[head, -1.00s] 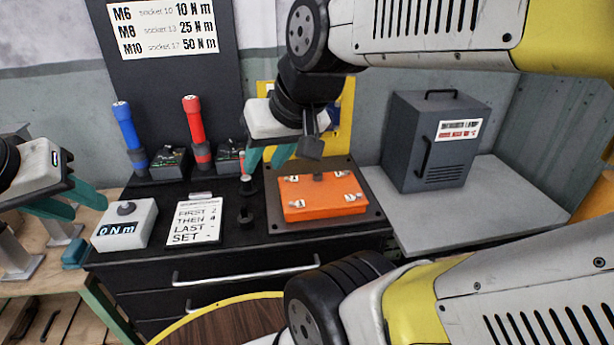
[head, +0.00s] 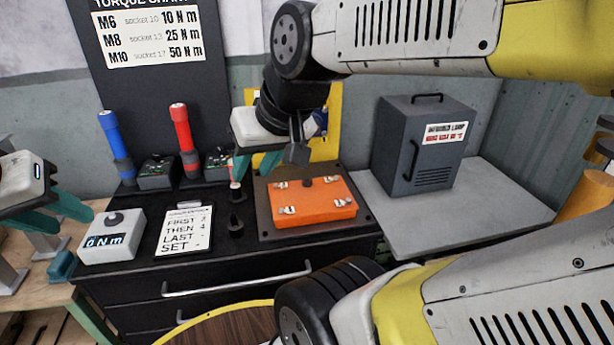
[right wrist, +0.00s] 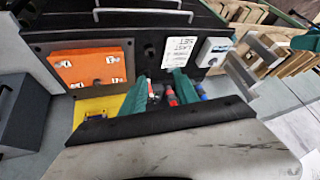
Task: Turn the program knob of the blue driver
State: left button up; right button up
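The blue driver (head: 115,147) stands upright at the left of the black bench, with a small dark unit (head: 157,172) beside its foot. A program knob on the driver is too small to make out. The red driver (head: 184,140) stands to its right. My right gripper (head: 256,165) is open and empty, above the bench behind the orange box. In the right wrist view its teal fingers (right wrist: 162,78) are apart, with red and blue driver parts beyond and below them. My left gripper (head: 70,216) is open and empty at the left edge, left of the white box.
The white box (head: 110,241) reads 0 N m and has a knob on top. A printed card (head: 184,230) and a black knob (head: 236,223) lie between it and the orange box (head: 313,201). A grey cabinet (head: 420,150) stands at the right. The grey tabletop (head: 410,231) has free room.

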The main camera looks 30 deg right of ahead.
aim_at(156, 156)
jog(key=i+j, duration=0.2)
jog(key=j, duration=0.2)
jog(key=i+j+z, duration=0.1)
jog(key=j, duration=0.3)
jog(key=i+j, duration=0.25)
jog(key=j, duration=0.15)
